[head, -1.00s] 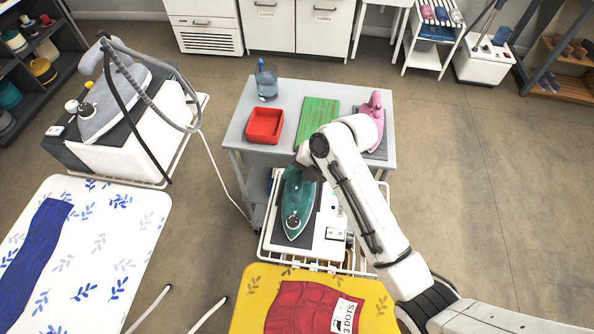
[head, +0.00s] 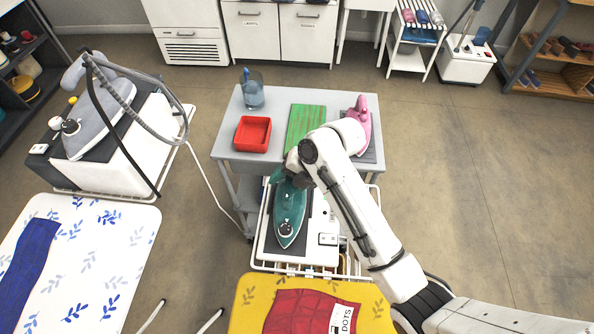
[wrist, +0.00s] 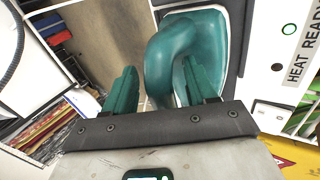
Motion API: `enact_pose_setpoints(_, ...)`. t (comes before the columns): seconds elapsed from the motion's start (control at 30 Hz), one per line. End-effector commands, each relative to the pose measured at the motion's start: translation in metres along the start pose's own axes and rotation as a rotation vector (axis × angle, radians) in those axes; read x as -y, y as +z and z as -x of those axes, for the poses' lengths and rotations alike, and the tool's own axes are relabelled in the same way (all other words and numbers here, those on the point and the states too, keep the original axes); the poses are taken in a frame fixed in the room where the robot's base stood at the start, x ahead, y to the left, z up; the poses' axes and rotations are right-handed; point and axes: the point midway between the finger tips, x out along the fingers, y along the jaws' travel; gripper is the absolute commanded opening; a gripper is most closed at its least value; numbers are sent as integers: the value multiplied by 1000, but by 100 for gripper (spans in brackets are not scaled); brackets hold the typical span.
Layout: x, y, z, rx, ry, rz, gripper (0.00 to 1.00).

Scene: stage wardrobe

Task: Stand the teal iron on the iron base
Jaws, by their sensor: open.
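The teal iron (head: 289,218) rests on the dark top plate of the white iron base (head: 268,247), its narrow end toward the yellow board. In the wrist view its looped handle (wrist: 171,52) reaches between my open fingers, closer to the right one. My gripper (wrist: 160,66) is open at the handle and not closed on it. In the head view my gripper (head: 287,176) is at the iron's far end, partly hidden by my arm. The iron base shows a HEAT READY label (wrist: 300,65) in the wrist view.
A grey table (head: 228,150) behind holds a red tray (head: 253,148), a green striped board (head: 303,125), a glass (head: 253,95) and a pink iron (head: 361,122). A yellow ironing board (head: 245,300) is in front. A grey iron (head: 97,120) stands left. Floor is clear at right.

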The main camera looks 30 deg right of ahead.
Motion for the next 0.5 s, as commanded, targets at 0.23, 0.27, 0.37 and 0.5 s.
enact_pose_setpoints(0.23, 0, 2, 43, 7, 4, 2, 57)
enact_pose_setpoints(0.27, 1, 2, 50, 7, 4, 2, 57)
enact_pose_setpoints(0.37, 0, 1, 70, 6, 4, 2, 57)
enact_pose_setpoints(0.5, 0, 1, 95, 4, 3, 1, 57)
